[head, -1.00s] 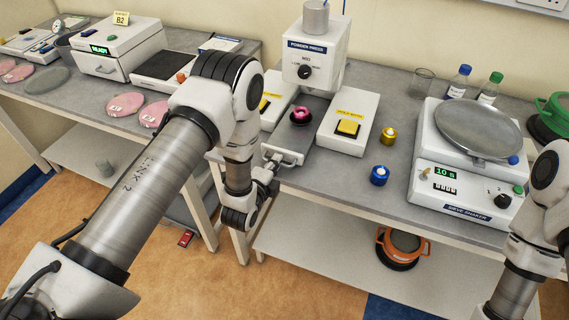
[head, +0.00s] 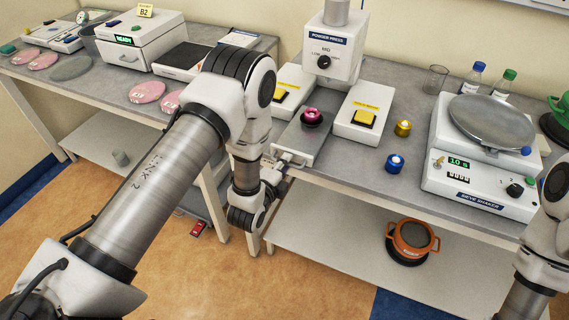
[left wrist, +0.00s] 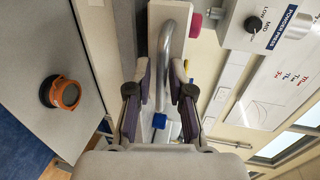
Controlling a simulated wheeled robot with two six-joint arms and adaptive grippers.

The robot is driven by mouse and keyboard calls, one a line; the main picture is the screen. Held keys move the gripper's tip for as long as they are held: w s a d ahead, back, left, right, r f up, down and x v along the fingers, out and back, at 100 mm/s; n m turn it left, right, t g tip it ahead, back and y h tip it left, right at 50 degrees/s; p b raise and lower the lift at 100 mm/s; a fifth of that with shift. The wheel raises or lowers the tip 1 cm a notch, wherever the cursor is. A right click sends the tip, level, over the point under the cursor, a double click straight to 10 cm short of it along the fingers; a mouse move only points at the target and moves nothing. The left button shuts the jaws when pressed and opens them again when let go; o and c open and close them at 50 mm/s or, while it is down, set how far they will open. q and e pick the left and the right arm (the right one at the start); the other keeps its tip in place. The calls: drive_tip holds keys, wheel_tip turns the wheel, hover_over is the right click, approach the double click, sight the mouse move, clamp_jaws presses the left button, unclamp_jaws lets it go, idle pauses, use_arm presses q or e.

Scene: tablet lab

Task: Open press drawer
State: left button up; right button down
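The powder press (head: 337,45) stands on the bench, with its dial also at the upper right of the left wrist view. Its grey drawer (head: 301,138) is partly out between two white side blocks and carries a pink-and-black round piece (head: 312,117). In the head view my left gripper (head: 276,170) is at the drawer front, partly hidden by my wrist. My right gripper is outside the picture.
Side blocks with yellow buttons (head: 364,119) flank the drawer. A gold weight (head: 403,128) and a blue one (head: 395,163) stand to its right, near the sieve shaker (head: 480,165).

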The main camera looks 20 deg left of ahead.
use_arm(q)
drive_tip(key=v, duration=1.2)
drive_tip(key=s+a+f+n+g+b, duration=0.1)
drive_tip(key=s+f+n+g, duration=0.25)
drive_tip(key=f, duration=0.35)
drive_tip(key=s+a+f+n+g+b, duration=0.1)
drive_tip(key=s+f+n+g+b, duration=0.2)
drive_tip(key=f, duration=0.4)
drive_tip(key=s+f+n+g, duration=0.2)
drive_tip(key=s+n+g, duration=0.2)
drive_tip(key=s+n, duration=0.2)
drive_tip(key=s+f+n+g+p, duration=0.1)
drive_tip(key=s+f+n+g, duration=0.2)
drive_tip(key=s, duration=0.7)
drive_tip(key=n+g, duration=0.2)
drive_tip(key=n, duration=0.1)
drive_tip(key=shift+y, duration=0.3)
